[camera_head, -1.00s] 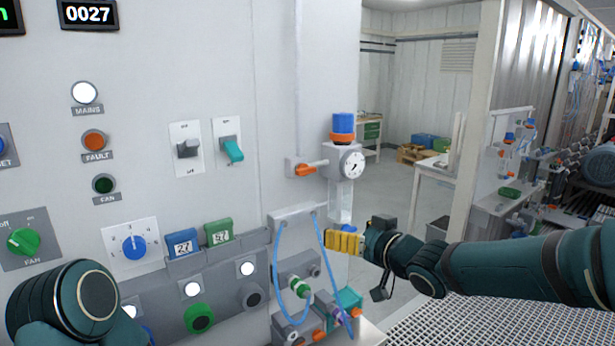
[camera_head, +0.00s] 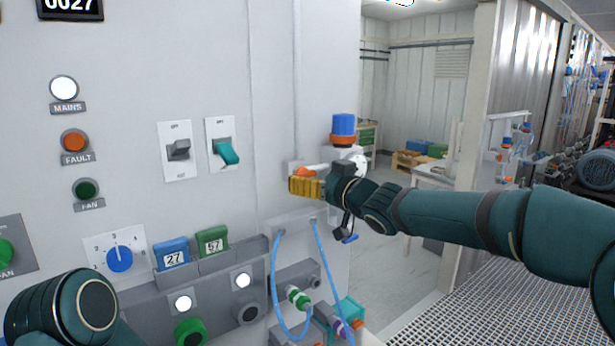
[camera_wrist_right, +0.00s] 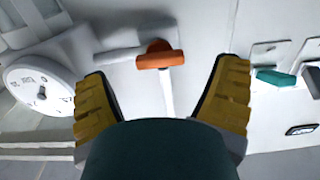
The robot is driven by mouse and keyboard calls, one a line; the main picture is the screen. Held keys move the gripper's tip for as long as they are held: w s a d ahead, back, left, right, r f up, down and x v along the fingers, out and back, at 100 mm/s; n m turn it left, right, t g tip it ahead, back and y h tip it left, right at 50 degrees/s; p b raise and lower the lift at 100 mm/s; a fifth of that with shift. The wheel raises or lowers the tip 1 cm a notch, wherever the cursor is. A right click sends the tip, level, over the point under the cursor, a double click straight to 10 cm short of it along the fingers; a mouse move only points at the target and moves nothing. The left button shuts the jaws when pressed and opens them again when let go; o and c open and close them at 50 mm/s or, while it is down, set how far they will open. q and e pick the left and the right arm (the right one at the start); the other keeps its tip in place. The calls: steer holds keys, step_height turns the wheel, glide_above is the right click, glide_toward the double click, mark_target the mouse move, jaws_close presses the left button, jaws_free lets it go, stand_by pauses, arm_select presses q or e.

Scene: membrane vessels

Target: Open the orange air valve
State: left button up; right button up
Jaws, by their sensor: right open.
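The orange air valve handle (camera_head: 305,172) is on the panel's right part, just above and behind my right gripper's fingers in the head view. In the right wrist view the orange handle (camera_wrist_right: 160,60) lies crosswise on a pale pipe, between and beyond the fingertips. My right gripper (camera_head: 300,186) has yellow ribbed fingers; in the wrist view (camera_wrist_right: 165,85) they stand wide apart with nothing between them. The handle does not appear to be touched. My left arm (camera_head: 75,305) shows at the lower left, but its gripper is not visible.
A round gauge (camera_wrist_right: 40,90) and a blue-topped regulator (camera_head: 343,128) sit beside the valve. A teal switch (camera_head: 226,153) is to the left. Blue hoses (camera_head: 276,285) loop below.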

steer(key=shift+x, duration=1.4)
steer(key=c, duration=1.2)
